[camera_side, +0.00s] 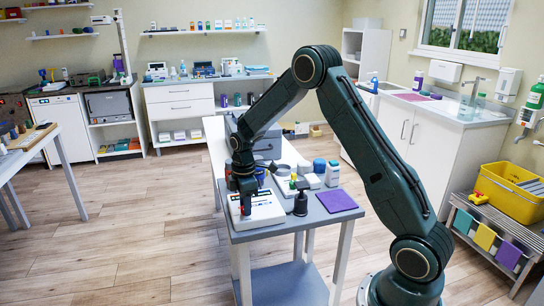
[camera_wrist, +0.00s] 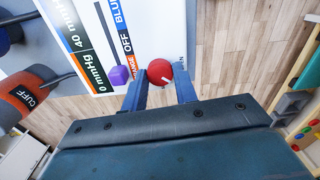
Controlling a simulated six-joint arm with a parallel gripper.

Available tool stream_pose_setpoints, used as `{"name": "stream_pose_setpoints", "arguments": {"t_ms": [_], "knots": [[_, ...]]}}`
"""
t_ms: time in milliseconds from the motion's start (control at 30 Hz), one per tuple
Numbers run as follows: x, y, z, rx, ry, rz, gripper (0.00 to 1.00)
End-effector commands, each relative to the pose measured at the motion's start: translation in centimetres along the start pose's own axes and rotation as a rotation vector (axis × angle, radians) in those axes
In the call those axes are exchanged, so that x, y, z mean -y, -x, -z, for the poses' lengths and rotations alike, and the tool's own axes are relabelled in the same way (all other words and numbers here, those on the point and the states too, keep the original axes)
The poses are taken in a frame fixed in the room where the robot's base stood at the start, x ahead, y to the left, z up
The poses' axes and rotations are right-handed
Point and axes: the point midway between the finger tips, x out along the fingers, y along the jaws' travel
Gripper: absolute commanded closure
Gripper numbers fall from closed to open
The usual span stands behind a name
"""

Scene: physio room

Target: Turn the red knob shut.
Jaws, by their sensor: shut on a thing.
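The red knob (camera_wrist: 160,72) shows in the wrist view, on the edge of a white panel (camera_wrist: 150,25) with printed lettering. A short white line marks the knob's face, pointing to the lower right. My gripper (camera_wrist: 160,90) has its two blue fingers on either side of the knob and is shut on it. In the side view my gripper (camera_side: 246,200) reaches down to the white device (camera_side: 264,214) on the small grey table.
A purple lever tip (camera_wrist: 119,75) is left of the knob. An orange and grey roll marked CUFF (camera_wrist: 28,97) lies further left. In the side view a black item (camera_side: 300,204), a purple mat (camera_side: 337,201) and a blue-lidded jar (camera_side: 319,165) stand right of the device.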

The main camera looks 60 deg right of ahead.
Motion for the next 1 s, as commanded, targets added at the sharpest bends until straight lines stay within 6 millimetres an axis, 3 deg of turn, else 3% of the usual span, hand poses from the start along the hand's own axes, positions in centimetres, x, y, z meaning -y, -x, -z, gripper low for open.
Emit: {"name": "stream_pose_setpoints", "arguments": {"t_ms": [700,1000], "knots": [[-0.02,0.06,-0.14,0.002,-0.667,-0.001,0.94],[-0.01,0.06,-0.14,0.002,-0.839,0.0,0.94]]}}
